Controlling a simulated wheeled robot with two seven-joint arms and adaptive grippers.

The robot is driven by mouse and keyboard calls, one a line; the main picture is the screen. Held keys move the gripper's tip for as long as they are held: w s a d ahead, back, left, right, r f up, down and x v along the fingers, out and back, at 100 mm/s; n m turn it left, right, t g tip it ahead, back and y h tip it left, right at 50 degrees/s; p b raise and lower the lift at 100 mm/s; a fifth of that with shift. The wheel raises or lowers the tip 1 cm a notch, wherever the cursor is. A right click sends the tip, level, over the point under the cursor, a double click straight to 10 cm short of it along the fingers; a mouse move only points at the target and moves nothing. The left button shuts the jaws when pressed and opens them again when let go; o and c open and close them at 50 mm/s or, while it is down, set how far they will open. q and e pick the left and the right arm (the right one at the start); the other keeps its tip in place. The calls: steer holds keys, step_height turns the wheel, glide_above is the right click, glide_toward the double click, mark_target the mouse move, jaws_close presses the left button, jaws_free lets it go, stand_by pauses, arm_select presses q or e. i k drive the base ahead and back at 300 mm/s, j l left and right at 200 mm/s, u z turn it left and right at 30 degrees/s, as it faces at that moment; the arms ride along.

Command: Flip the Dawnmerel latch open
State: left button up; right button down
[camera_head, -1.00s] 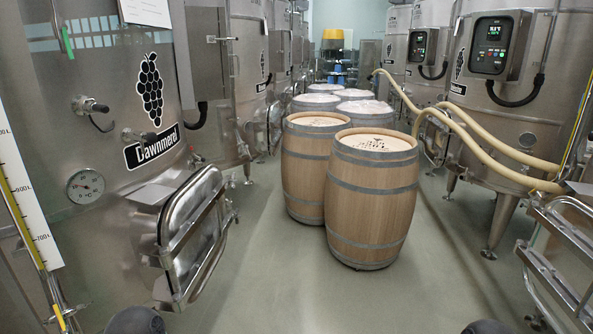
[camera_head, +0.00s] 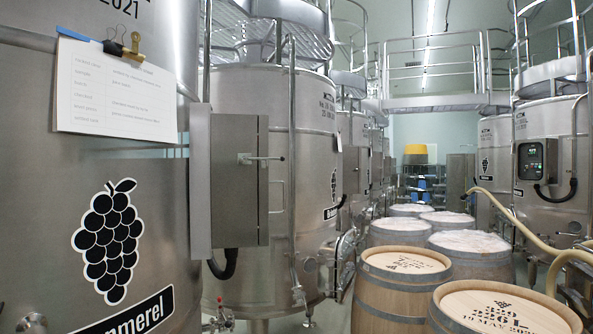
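The Dawnmerel vat (camera_head: 30,190) fills the left side, close to me. It is a steel cylinder with a black grape emblem (camera_head: 107,242) and a black name label (camera_head: 128,314) of which only "merel" can be read. A grey steel cabinet (camera_head: 238,185) stands at the vat's right edge, its door appearing shut. A small horizontal lever latch (camera_head: 262,158) sticks out from the cabinet's face. I cannot tell whether this is the named latch. The vat's lower front and hatch are out of view. Neither of my grippers is in view.
A paper sheet (camera_head: 115,90) hangs from a clip on the vat. Wooden barrels (camera_head: 390,290) stand in the aisle at right, the nearest (camera_head: 505,312) at the bottom edge. More vats (camera_head: 545,130) and a pale hose (camera_head: 512,222) are farther right. Little floor shows.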

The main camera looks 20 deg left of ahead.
mark_target(245, 158)
steer(key=i, duration=0.9)
steer(key=u, duration=0.55)
